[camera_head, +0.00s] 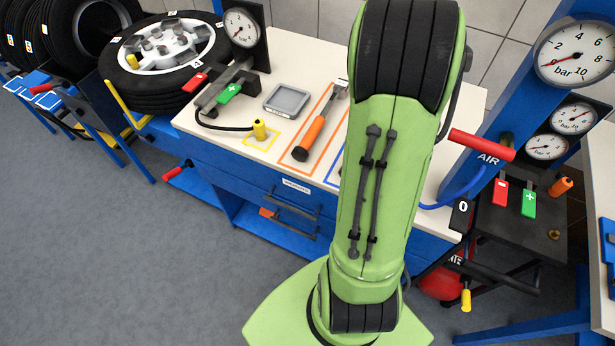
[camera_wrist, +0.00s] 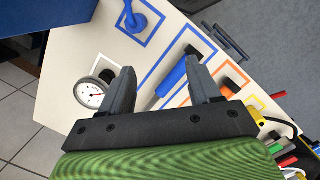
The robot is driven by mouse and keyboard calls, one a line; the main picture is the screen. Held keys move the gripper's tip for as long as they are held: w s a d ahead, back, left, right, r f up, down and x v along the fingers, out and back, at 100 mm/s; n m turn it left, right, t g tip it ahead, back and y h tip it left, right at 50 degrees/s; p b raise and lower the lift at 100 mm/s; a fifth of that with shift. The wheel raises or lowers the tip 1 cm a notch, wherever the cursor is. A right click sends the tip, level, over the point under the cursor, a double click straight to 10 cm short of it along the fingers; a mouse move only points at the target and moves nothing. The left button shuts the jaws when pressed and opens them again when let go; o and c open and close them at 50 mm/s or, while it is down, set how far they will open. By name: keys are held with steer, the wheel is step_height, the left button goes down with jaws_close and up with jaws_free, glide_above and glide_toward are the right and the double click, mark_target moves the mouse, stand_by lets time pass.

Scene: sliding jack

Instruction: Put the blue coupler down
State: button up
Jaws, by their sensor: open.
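The blue coupler (camera_wrist: 136,21) is at the top of the wrist view, inside a blue outlined square on the pale bench top (camera_wrist: 70,50). It appears to rest on the bench, with a blue stem or hose running up from it. My gripper (camera_wrist: 161,72) is open, with nothing between its fingers. It is apart from the coupler, which lies beyond the fingertips. In the head view my green arm hides the gripper and the coupler; only a blue hose (camera_head: 458,198) shows right of the arm.
A blue-handled tool (camera_wrist: 172,78) lies in a blue outline beyond the fingers. A small gauge (camera_wrist: 90,93) sits by the left finger.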

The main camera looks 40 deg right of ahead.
steer(key=w+a+r+n+t, duration=0.1)
steer(key=w+a+r, duration=0.15)
steer(key=a, duration=0.35)
steer(key=w+a+r+t, duration=0.1)
steer(key=a+r+t, duration=0.15)
steer(key=a, duration=0.35)
steer(key=s+a+r+n+t, duration=0.1)
steer(key=s+a+t, duration=0.1)
steer(key=a, duration=0.6)
steer(key=s+a+r+n+t, duration=0.1)
steer(key=s+a+t, duration=0.1)
steer(key=s+a, duration=0.3)
steer(key=a, duration=0.3)
steer(key=shift+s+a+r, duration=0.25)
steer(key=shift+a, duration=0.15)
